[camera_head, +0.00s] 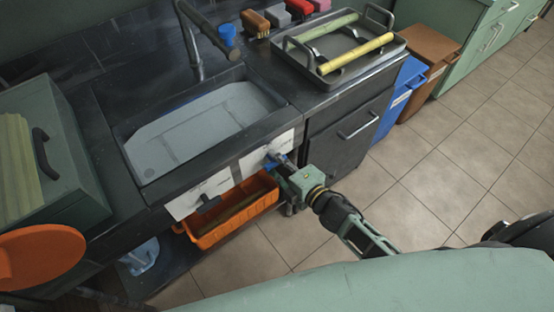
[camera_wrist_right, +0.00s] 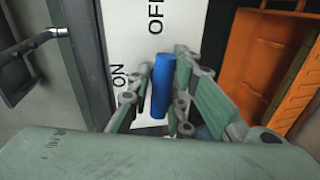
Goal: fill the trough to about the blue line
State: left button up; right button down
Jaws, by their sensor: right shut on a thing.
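The trough (camera_head: 205,130) is a dark-rimmed basin in the counter in the head view. Its inside looks pale grey; I cannot tell the water level. A short blue strip (camera_head: 178,103) shows along its far wall. My right gripper (camera_head: 274,160) is at the white front panel (camera_head: 265,152) below the trough. In the right wrist view, my right gripper (camera_wrist_right: 157,92) is shut on a blue lever (camera_wrist_right: 161,88), beside the words ON and OFF. My left gripper is out of view.
An orange bin (camera_head: 235,215) sits under the panel, left of my right gripper. A second, dark lever (camera_head: 208,203) is on the panel's left part. The tiled floor in front is clear.

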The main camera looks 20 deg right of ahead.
jog(key=shift+s+f+m+y+p, duration=0.1)
jog(key=shift+m+y+p, duration=0.15)
jog(key=shift+m, duration=0.5)
jog(key=shift+w+f+m+y+p, duration=0.1)
jog(key=shift+m+y+p, duration=0.1)
jog(key=shift+m, duration=0.6)
jog(key=shift+s+f+m+y+p, duration=0.1)
jog(key=shift+m+y+p, duration=0.15)
jog(key=shift+m, duration=0.5)
jog(key=c, duration=1.9)
grip_release()
jog(key=shift+o, duration=1.4)
jog(key=shift+r, duration=0.1)
jog(key=v, duration=1.2)
jog(key=shift+d+r, duration=0.1)
